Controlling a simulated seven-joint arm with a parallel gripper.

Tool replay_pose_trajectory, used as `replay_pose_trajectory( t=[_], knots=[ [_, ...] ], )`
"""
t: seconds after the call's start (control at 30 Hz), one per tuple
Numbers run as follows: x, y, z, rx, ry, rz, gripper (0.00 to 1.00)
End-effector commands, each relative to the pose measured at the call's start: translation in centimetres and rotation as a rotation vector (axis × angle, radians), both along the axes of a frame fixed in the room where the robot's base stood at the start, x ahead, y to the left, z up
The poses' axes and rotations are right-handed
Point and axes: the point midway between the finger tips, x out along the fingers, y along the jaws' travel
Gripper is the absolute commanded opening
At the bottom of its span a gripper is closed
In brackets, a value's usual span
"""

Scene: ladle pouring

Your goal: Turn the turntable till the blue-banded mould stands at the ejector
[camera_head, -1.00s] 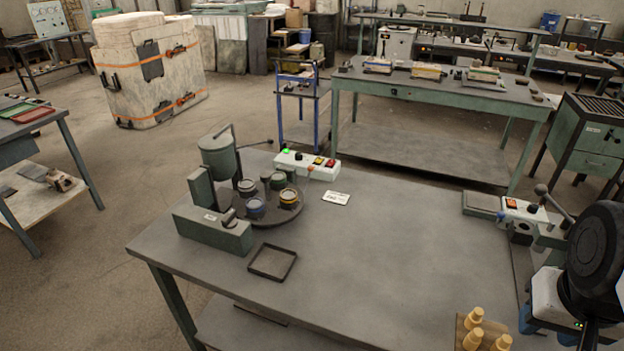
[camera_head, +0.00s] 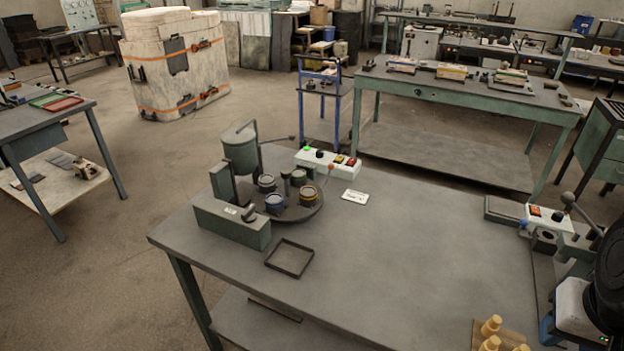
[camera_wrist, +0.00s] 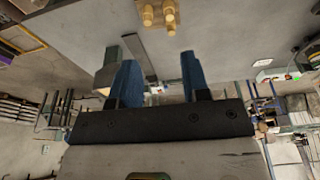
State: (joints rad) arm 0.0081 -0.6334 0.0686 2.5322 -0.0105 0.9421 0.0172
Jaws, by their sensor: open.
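The dark round turntable (camera_head: 298,213) stands on the table's left part and carries several small round moulds. The blue-banded mould (camera_head: 274,202) sits at its front left, close to a green block with a small lever (camera_head: 235,222). A yellow-banded mould (camera_head: 308,194) is to its right. Another mould (camera_head: 266,183) sits behind, near a green pot on an upright (camera_head: 240,152). I cannot tell for certain which part is the ejector. My gripper (camera_wrist: 158,80), with blue fingers, is open and empty in the wrist view, far from the turntable.
A control box with coloured buttons (camera_head: 328,163) stands behind the turntable, with a white card (camera_head: 354,196) beside it. An empty dark square frame (camera_head: 289,258) lies in front. Yellow pegs (camera_head: 490,326) stand at the front right. The table's middle is clear.

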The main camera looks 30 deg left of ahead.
Motion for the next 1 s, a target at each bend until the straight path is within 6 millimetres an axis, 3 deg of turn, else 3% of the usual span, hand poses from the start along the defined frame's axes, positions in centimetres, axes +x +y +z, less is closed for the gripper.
replay_pose_trajectory(
  t=[0.47, 0.6, 0.67, 0.87, 1.0],
  knots=[
    [0.0, 0.0, 0.0, 0.000, 0.000, 0.000, 0.43],
    [0.1, 0.0, 0.1, 0.000, 0.000, 0.002, 0.62],
    [0.3, 0.1, 0.2, 0.000, 0.001, 0.004, 0.63],
    [2.1, 0.9, 0.9, -0.001, 0.009, 0.030, 0.63],
    [4.4, 2.0, 1.9, -0.001, 0.019, 0.061, 0.63]
  ],
)
